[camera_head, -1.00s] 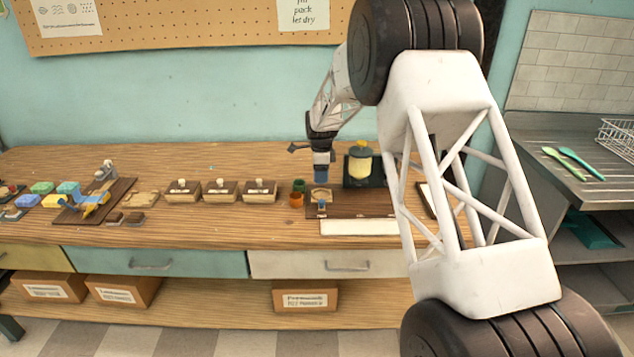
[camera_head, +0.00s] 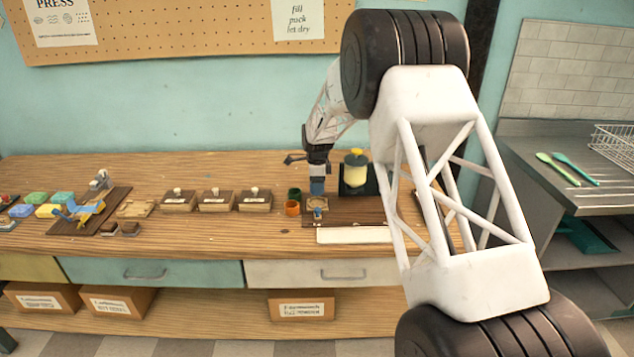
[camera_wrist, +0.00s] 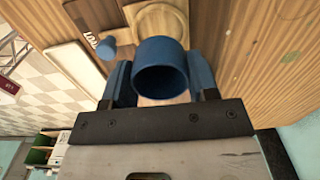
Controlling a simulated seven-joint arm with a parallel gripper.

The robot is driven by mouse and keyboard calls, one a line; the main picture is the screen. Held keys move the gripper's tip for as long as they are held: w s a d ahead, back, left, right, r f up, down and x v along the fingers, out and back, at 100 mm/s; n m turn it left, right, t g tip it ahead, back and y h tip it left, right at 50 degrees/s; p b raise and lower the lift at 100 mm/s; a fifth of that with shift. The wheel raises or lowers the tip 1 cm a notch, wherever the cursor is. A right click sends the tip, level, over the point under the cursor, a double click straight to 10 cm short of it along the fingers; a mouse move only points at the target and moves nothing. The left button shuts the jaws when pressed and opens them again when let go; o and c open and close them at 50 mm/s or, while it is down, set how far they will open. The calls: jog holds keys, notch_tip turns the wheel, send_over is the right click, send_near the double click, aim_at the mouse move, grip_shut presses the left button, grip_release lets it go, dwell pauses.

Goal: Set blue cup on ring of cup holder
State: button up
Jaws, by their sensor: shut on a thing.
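The blue cup (camera_head: 317,187) hangs upright in my gripper (camera_head: 317,177), whose fingers are shut on it from both sides. In the wrist view the cup (camera_wrist: 161,68) shows its open mouth between the two fingers. The cup holder's round wooden ring (camera_head: 313,201) is at the left end of a dark brown board; it also shows in the wrist view (camera_wrist: 160,14), just beyond the cup. The cup is very close above the ring. I cannot tell whether they touch, as the cup hides part of the ring.
A green cup (camera_head: 295,193) and an orange cup (camera_head: 292,208) stand just left of the holder. A yellow jar (camera_head: 355,172) on a dark stand is close right. A small blue piece (camera_head: 318,214) lies in front of the ring. Wooden boxes (camera_head: 216,201) are further left.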

aim_at(317, 204)
jog(key=shift+f, duration=2)
jog(key=shift+f, duration=0.6)
dwell(1.1)
jog(key=o, duration=1.3)
jog(key=shift+r, duration=0.1)
jog(key=shift+r, duration=2.9)
